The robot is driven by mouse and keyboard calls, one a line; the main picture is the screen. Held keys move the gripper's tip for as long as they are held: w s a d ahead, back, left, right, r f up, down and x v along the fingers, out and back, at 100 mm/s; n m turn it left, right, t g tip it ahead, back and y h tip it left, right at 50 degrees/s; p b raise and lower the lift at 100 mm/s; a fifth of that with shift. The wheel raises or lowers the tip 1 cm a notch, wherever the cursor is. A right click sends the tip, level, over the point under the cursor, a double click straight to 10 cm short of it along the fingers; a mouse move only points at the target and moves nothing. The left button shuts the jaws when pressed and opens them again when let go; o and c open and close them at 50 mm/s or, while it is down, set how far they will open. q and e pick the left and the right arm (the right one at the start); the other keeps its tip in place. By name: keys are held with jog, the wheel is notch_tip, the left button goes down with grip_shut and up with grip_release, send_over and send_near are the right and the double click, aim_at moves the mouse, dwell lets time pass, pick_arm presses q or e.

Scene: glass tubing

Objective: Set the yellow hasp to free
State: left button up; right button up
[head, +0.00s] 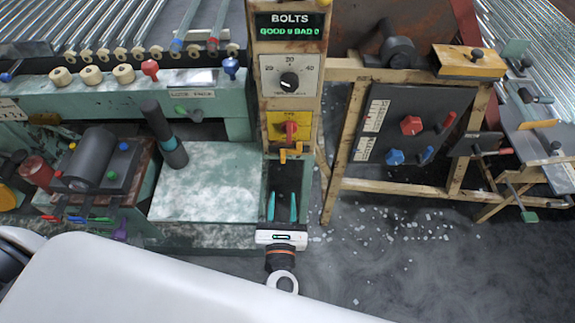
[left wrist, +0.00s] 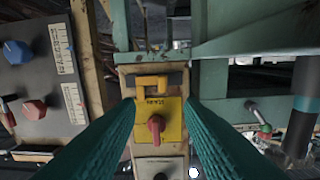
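The yellow hasp (head: 290,152) is a small orange-yellow bracket low on the front of the rusty sign post, just below a yellow plate with a red knob. In the left wrist view the hasp (left wrist: 152,82) shows whole, on a dark strip at the edge of the yellow plate. Its setting cannot be read from any label. My left gripper (head: 282,206) is open and empty, its teal fingers pointing at the post a little short of the hasp. In the left wrist view its fingers (left wrist: 159,102) stand apart, framing the plate. My right gripper is not in view.
The yellow plate (head: 273,125) has a red knob (head: 291,128); a dial (head: 289,81) sits above. A pale green table (head: 205,190) stands left of the gripper. A grey panel with red and blue knobs (head: 395,157) stands right. White shards litter the floor.

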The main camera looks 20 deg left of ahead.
aim_at(283, 161)
pick_arm(q)
jog(key=shift+n, duration=0.4)
jog(key=p+x, duration=0.1)
jog(key=x, duration=1)
jog(key=shift+a+r+p, duration=0.2)
jog(key=shift+a+p, duration=0.05)
jog(key=shift+p, duration=0.15)
jog(key=shift+w+a, duration=0.1)
jog(key=shift+w, duration=0.35)
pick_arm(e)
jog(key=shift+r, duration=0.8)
pick_arm(q)
grip_shut()
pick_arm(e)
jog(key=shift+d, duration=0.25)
